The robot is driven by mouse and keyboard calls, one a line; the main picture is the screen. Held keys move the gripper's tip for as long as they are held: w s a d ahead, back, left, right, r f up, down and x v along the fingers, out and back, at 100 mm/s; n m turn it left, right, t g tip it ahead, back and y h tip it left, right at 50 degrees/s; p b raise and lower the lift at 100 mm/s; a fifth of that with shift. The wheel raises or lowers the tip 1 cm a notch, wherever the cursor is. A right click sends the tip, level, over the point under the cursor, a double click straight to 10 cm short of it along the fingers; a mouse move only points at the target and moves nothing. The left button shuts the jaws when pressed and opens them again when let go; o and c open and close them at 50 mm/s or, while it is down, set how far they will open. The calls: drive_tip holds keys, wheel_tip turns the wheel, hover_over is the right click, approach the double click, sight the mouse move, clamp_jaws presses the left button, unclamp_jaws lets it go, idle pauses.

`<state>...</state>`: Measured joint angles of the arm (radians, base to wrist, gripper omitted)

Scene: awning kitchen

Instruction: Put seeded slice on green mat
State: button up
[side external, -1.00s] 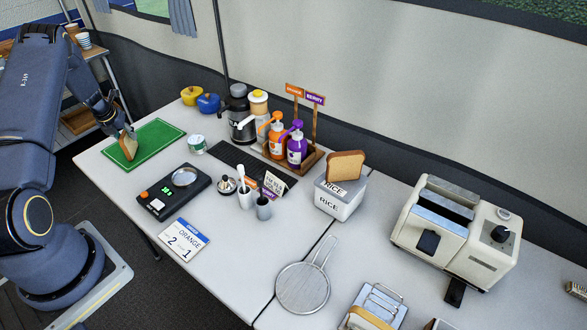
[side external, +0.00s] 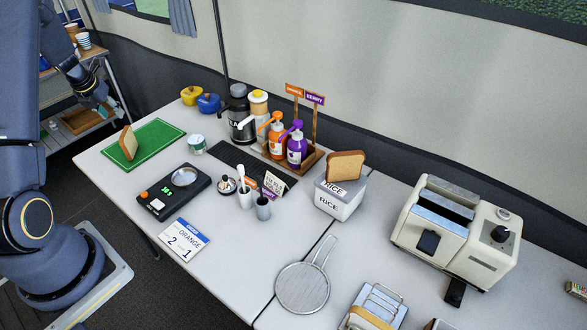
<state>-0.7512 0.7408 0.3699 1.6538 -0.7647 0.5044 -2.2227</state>
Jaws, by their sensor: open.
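A bread slice (side external: 128,142) stands on its edge on the green mat (side external: 155,140), toward the mat's left side. It is too small to tell whether it has seeds. My gripper (side external: 97,101) is open and empty, behind and to the left of the mat, apart from the slice. Another bread slice (side external: 345,166) with a brown crust stands on the white rice box (side external: 340,195).
A black scale (side external: 174,191), white can (side external: 197,145) and pump bottles (side external: 277,137) stand right of the mat. A toaster (side external: 456,235), strainer (side external: 303,287) and order card (side external: 184,240) are farther right or nearer. A shelf (side external: 85,57) stands behind my arm.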

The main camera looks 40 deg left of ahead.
drive_tip(key=w+d+r+m+t+h, duration=0.1)
drive_tip(key=w+d+r+m, duration=0.1)
drive_tip(key=d+r+m, duration=0.5)
drive_tip(key=w+d+r+m+h, duration=0.15)
drive_tip(key=d+r+m, duration=0.3)
drive_tip(key=d, duration=0.55)
drive_tip(key=w+d+r+m+t, duration=0.1)
drive_tip(key=w+d+r+m, duration=0.1)
drive_tip(key=d+r+m, duration=0.45)
drive_tip(key=s+d+r+m+h, duration=0.15)
drive_tip(key=s+d+m, duration=0.35)
drive_tip(key=d+m, duration=0.7)
drive_tip(key=s+d+m+y, duration=0.1)
drive_tip(key=s+d+m, duration=0.8)
drive_tip(key=m, duration=0.5)
drive_tip(key=shift+s+r, duration=0.4)
drive_tip(key=shift+s, duration=0.65)
